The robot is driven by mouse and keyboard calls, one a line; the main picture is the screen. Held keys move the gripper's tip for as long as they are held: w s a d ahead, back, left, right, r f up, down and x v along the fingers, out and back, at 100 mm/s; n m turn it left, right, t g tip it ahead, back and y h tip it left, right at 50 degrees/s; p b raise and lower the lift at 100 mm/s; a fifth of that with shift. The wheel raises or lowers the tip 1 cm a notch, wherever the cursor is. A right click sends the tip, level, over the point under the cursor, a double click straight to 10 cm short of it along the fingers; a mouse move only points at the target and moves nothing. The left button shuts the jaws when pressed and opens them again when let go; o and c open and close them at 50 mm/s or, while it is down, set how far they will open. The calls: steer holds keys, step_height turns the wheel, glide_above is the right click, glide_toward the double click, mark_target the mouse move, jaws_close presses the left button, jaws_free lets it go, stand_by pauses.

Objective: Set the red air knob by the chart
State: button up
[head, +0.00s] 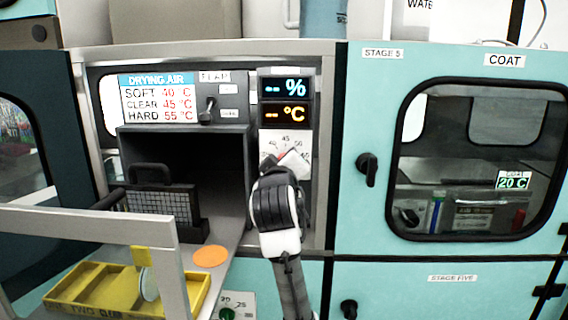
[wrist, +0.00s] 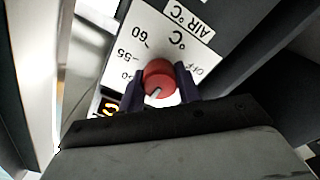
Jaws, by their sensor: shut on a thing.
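The red air knob (wrist: 158,76) sits on a white dial plate (wrist: 165,38) marked AIR °C, which looks upside down in the wrist view. My gripper (wrist: 161,86) has a dark finger on each side of the knob and is shut on it. The knob's white pointer line slants to the lower left there; the number it meets is hidden. In the head view my gripper (head: 284,163) covers most of the knob, with 40, 45 and 50 showing above. The DRYING AIR chart (head: 158,98) reads SOFT 40 °C, CLEAR 45 °C, HARD 55 °C.
Two displays (head: 285,101) above the dial show dashes with % and °C. A FLAP lever (head: 208,112) is to their left. A dark rack (head: 162,205) stands at the open chamber. A yellow tray (head: 75,290) is at lower left. The teal COAT door (head: 450,255) is at right.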

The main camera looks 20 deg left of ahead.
steer(key=o, duration=1)
steer(key=shift+c, duration=0.2)
steer(key=shift+s, duration=0.1)
steer(key=b+v, duration=0.4)
steer(key=v, duration=0.9)
steer(key=shift+s, duration=0.35)
steer(key=shift+d, duration=0.1)
